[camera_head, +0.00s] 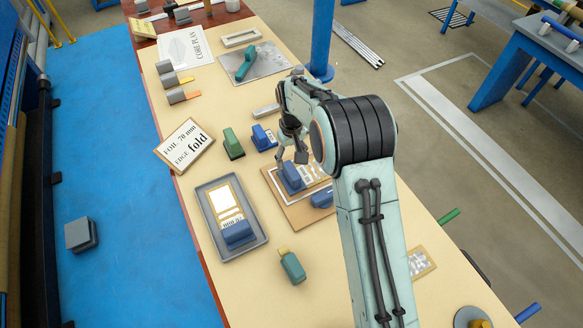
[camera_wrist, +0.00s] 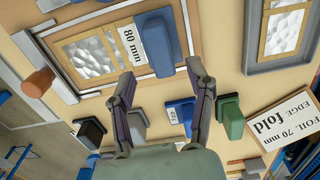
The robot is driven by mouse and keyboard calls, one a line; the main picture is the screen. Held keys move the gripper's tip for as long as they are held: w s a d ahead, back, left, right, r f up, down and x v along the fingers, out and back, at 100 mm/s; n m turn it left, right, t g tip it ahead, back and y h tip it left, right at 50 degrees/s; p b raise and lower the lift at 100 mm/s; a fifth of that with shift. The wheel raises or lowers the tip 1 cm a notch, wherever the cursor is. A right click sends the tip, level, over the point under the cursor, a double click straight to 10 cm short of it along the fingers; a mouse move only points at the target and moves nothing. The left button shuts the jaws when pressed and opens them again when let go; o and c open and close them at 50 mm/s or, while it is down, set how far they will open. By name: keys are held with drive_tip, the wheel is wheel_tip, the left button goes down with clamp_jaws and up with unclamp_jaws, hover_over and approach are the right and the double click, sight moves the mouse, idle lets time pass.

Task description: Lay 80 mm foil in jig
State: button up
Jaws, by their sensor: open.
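The jig, a brown board with metal edge strips, shows in the head view (camera_head: 312,218) and the wrist view (camera_wrist: 62,62). A silver foil in a tan border (camera_wrist: 90,58) lies on it inside the strips. A label reading "80 mm" (camera_wrist: 128,40) and an upright blue block (camera_wrist: 158,42) are at its end; the block also shows in the head view (camera_head: 291,178). My gripper (camera_wrist: 160,70) is open, its fingers apart near the block's near end. The head view shows my gripper (camera_head: 293,154) just above the block in the picture. The height between them is unclear.
A grey tray (camera_head: 206,222) with a foil and blue block stands left of the jig. Green (camera_head: 232,143) and blue (camera_head: 263,137) blocks stand behind. A "FOIL 70 mm" card (camera_head: 185,145) lies left. A green block (camera_head: 291,266) stands in front. Bare table lies between.

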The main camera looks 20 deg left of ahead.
wheel_tip(320, 180, up, 6)
drive_tip(key=s+d+r+m, duration=0.2)
drive_tip(key=s+d+r, duration=0.3)
drive_tip(key=d, duration=0.2)
drive_tip(key=s+d+r+m, duration=0.2)
drive_tip(key=s+d+r, duration=0.3)
drive_tip(key=d, duration=0.2)
drive_tip(key=s+d+m, duration=0.2)
drive_tip(key=s+d, duration=0.2)
drive_tip(key=s, duration=0.4)
drive_tip(key=s+d+m, duration=0.1)
drive_tip(key=s+d, duration=0.3)
drive_tip(key=s, duration=0.5)
drive_tip(key=shift+s+f+m+y, duration=0.2)
drive_tip(key=shift+f+m+y, duration=0.05)
drive_tip(key=shift+m+y, duration=0.15)
